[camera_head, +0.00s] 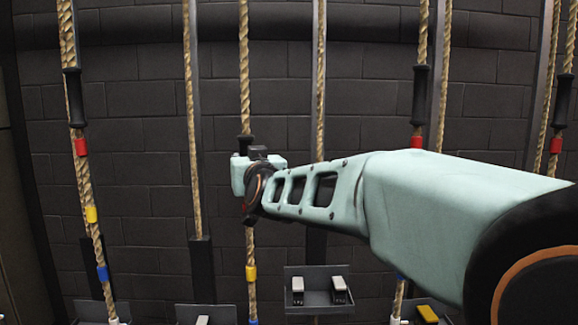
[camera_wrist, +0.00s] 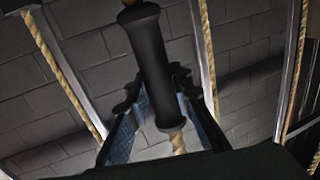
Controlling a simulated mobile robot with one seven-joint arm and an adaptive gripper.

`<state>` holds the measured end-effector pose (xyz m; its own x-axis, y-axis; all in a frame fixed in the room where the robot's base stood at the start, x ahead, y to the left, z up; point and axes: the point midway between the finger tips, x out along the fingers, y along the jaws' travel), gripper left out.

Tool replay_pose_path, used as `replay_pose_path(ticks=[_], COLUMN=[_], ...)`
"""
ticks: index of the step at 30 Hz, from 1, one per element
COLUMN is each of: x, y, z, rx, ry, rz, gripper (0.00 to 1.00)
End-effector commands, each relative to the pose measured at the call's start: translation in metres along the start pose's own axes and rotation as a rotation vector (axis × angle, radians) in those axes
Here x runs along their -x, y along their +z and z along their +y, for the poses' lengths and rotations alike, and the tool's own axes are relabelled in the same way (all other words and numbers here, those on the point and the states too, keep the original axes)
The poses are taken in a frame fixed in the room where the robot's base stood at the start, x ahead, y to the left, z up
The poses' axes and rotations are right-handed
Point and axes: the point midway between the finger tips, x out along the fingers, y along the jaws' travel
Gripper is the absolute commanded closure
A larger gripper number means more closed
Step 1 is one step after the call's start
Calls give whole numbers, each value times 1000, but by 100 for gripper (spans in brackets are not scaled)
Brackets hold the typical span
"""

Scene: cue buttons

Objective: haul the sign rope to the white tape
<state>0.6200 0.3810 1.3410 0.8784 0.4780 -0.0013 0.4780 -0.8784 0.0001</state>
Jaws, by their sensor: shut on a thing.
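The rope in my grip (camera_head: 244,60) hangs left of centre in the head view. My gripper (camera_head: 247,172) is shut on its black handle (camera_head: 245,142). In the wrist view the handle (camera_wrist: 150,55) lies between the two fingers of my gripper (camera_wrist: 157,90), with rope showing below it. Below my gripper the rope bears a yellow tape (camera_head: 250,272) and a blue tape (camera_head: 253,321). No sign naming a rope is legible.
A left rope (camera_head: 88,180) has a black handle (camera_head: 74,97) and red, yellow and blue tapes. More handled ropes hang right, near a handle (camera_head: 419,95) and another handle (camera_head: 562,101). A grey box (camera_head: 320,302) with two pale switches stands below. Dark block wall (camera_head: 150,200) lies behind.

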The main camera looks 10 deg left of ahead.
Motion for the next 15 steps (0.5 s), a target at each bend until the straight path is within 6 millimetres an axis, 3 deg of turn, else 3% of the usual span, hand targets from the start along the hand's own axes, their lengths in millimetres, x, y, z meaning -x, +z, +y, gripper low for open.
replay_pose_path(ticks=[1,15], x=[0,1], y=[-29,-128], z=[0,0], rx=[-1,0], ry=[1,1], rz=[11,11], gripper=[100,100])
